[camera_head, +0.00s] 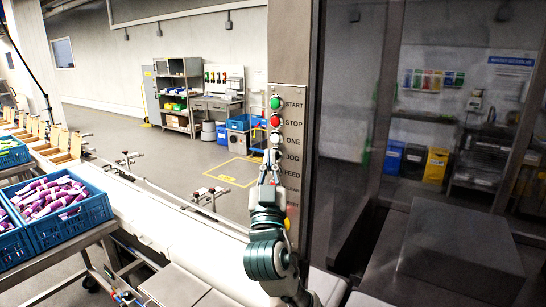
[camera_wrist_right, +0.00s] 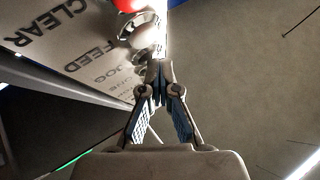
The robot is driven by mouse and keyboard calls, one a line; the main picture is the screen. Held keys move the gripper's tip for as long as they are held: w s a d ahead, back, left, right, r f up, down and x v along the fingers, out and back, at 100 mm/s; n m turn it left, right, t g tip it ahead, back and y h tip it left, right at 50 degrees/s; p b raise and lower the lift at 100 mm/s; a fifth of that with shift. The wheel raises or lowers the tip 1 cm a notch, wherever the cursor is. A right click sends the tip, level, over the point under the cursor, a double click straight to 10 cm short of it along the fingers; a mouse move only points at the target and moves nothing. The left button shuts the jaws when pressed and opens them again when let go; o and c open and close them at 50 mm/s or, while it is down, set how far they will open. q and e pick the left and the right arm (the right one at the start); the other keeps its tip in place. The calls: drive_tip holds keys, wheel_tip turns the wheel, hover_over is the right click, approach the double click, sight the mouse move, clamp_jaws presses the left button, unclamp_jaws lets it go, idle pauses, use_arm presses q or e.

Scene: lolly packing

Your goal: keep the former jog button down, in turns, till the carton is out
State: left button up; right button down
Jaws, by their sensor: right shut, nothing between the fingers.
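The button panel (camera_head: 289,185) stands upright with labels START, STOP, ONE, JOG, FEED and CLEAR. The green button (camera_head: 275,102) and red button (camera_head: 275,121) are at its top, with a pale button (camera_head: 275,138) below. My right gripper (camera_head: 270,163) is shut and empty, its tips up at about the JOG label and covering the button there. In the right wrist view the closed fingertips (camera_wrist_right: 159,73) end close to a pale button (camera_wrist_right: 146,27); I cannot tell whether they touch a button. Open brown cartons (camera_head: 62,144) stand in a row at far left. My left gripper is not in view.
Blue crates (camera_head: 98,209) of purple-wrapped lollies stand at the left on a metal stand. A white conveyor (camera_head: 165,225) runs below them towards my right arm. A dark glass guard (camera_head: 345,130) is right of the panel. The floor behind is open.

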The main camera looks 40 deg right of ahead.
idle(0.3)
drive_tip(key=s+a, duration=0.2)
drive_tip(key=a, duration=0.4)
drive_tip(key=shift+s, duration=0.3)
idle(0.8)
